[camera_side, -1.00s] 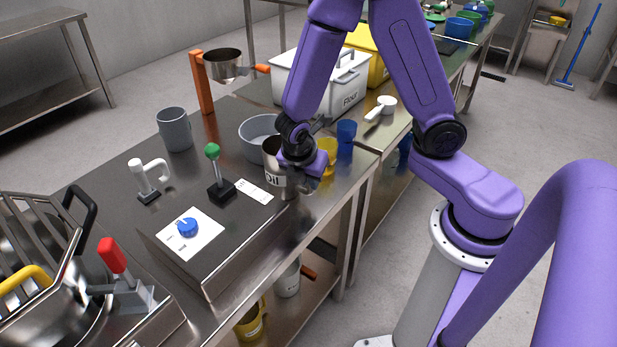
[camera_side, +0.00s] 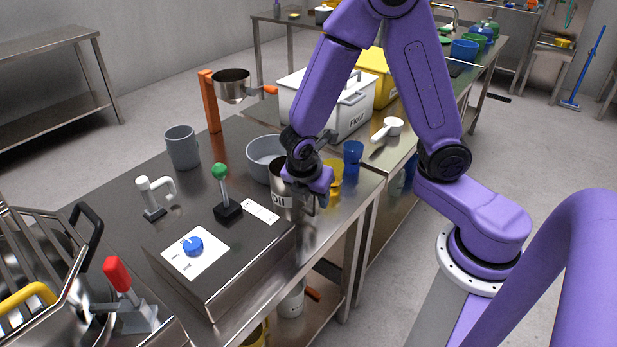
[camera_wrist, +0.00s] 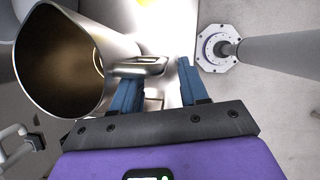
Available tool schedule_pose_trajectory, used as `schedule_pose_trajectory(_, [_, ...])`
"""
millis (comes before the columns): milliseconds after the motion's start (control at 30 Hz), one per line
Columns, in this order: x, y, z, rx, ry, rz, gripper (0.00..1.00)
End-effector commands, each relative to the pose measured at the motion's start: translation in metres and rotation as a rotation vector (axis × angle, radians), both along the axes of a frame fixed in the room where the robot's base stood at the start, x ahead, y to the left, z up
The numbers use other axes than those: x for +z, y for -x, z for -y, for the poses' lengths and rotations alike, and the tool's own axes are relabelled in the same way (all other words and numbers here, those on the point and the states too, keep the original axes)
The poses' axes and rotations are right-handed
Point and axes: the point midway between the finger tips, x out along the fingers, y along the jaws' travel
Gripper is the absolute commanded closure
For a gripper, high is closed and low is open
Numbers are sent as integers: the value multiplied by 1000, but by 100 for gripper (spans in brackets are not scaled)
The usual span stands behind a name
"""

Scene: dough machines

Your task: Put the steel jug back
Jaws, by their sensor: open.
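The steel jug (camera_side: 281,197), with a dark "Oil" label, stands upright on the steel table near its right edge, just right of the grey bowl. In the wrist view the jug (camera_wrist: 42,60) shows its wide mouth and brownish inside at the left, with its handle (camera_wrist: 150,66) reaching right. My gripper (camera_wrist: 158,68) is open, with the handle's end between or just beyond its blue fingertips; I cannot tell the depth or any contact. In the side view my gripper (camera_side: 316,192) is at the jug's right side and hides part of it.
A grey bowl (camera_side: 263,160), yellow cup (camera_side: 334,174) and blue cup (camera_side: 353,155) stand close to the jug. A control box with a blue knob (camera_side: 192,245) and a green-topped lever (camera_side: 222,190) are to the left. A white Flour bin (camera_side: 345,112) stands behind.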

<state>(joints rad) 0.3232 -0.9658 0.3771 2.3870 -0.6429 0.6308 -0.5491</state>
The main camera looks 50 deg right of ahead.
Motion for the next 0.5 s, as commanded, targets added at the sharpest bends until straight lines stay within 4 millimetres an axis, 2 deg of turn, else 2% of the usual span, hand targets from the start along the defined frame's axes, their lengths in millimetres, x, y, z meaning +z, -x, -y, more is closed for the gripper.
schedule_pose_trajectory(500, [78, 8, -32, 1, -3, 2, 56])
